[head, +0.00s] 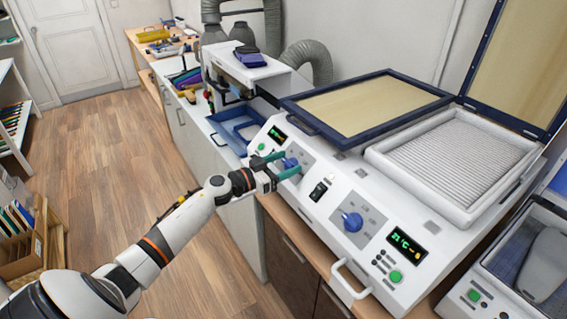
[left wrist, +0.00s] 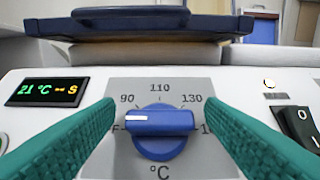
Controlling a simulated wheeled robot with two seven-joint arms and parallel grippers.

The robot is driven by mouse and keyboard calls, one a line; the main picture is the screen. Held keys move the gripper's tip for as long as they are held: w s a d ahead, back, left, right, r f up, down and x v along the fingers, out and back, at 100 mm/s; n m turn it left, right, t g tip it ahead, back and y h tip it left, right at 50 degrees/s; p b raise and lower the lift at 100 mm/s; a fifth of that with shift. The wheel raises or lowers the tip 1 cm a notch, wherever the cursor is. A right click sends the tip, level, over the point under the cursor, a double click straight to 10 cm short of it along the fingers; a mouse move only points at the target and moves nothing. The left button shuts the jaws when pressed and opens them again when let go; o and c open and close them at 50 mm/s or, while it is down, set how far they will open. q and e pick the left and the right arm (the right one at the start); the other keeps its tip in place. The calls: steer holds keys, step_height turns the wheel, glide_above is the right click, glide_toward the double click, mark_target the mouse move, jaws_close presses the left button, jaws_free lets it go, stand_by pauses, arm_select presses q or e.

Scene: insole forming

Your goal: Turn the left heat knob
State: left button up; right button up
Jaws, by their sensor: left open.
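The left heat knob (left wrist: 160,135) is blue with a white pointer mark, on a grey dial plate marked 90, 110 and 130. In the left wrist view its grip bar lies nearly level, with the mark at the left end. It also shows in the head view (head: 290,163). My left gripper (head: 281,165) is open, its two green fingers on either side of the knob. In the left wrist view the fingers (left wrist: 160,130) show gaps to the knob on both sides. The right gripper is not in view.
A second blue knob (head: 352,221) sits further right on the white machine (head: 330,170). A black rocker switch (head: 318,190) lies between the knobs. The left display (left wrist: 45,92) reads 21 °C. A blue-framed lid (head: 370,100) lies behind the left knob. A white handle (head: 350,283) juts from the front.

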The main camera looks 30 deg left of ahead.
arm_select(q)
steer(key=c, duration=1)
steer(key=shift+m+h, duration=0.3)
